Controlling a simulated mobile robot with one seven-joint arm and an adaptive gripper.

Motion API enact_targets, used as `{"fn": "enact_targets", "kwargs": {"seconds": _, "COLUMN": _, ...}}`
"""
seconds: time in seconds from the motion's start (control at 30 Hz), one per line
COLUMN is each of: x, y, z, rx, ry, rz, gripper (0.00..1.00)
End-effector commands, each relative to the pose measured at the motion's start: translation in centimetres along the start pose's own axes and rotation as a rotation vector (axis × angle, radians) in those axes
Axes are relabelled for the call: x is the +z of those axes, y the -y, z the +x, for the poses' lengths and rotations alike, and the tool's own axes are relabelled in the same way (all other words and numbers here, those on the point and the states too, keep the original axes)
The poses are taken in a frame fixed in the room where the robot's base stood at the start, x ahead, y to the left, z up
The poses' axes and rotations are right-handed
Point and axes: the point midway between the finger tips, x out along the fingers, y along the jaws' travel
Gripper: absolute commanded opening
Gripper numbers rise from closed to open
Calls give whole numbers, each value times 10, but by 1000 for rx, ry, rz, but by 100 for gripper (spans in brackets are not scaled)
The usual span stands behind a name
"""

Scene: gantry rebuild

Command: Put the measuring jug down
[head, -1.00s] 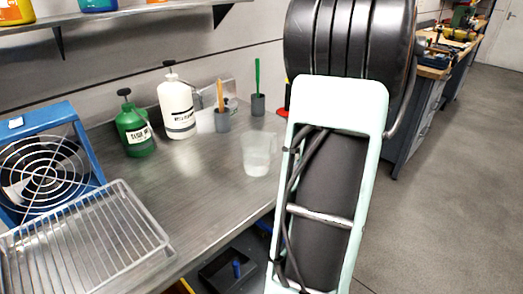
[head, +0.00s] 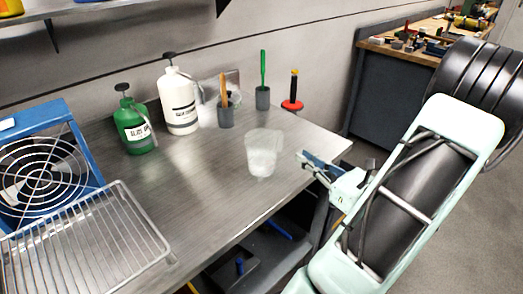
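The measuring jug (head: 264,152) is a clear, whitish see-through vessel. It stands upright on the steel bench (head: 215,205), near the bench's right part. My gripper (head: 304,164) is just to the right of the jug, over the bench's right end, with its fingertips pointing left toward the jug. A gap shows between the fingertips and the jug, and the gripper holds nothing that I can see. The fingers are small and seen at an angle, so how far apart they are is unclear.
A green bottle (head: 134,124), a white pump bottle (head: 178,104) and grey cups (head: 225,117) with brushes stand behind the jug. A red-based tool (head: 292,104) stands at the back right. A wire rack (head: 85,240) and a blue fan (head: 45,160) are at left.

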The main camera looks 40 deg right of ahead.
Motion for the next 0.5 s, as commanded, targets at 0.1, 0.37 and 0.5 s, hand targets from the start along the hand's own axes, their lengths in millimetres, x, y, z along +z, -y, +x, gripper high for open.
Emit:
{"fn": "enact_targets", "kwargs": {"seconds": 0.1, "x": 0, "y": 0, "z": 13, "rx": -4, "ry": 6, "rz": 10, "gripper": 11}}
{"fn": "enact_targets", "kwargs": {"seconds": 0.37, "x": 0, "y": 0, "z": 50, "rx": -3, "ry": 4, "rz": 8, "gripper": 11}}
{"fn": "enact_targets", "kwargs": {"seconds": 0.5, "x": 0, "y": 0, "z": 59, "rx": -3, "ry": 3, "rz": 7, "gripper": 11}}
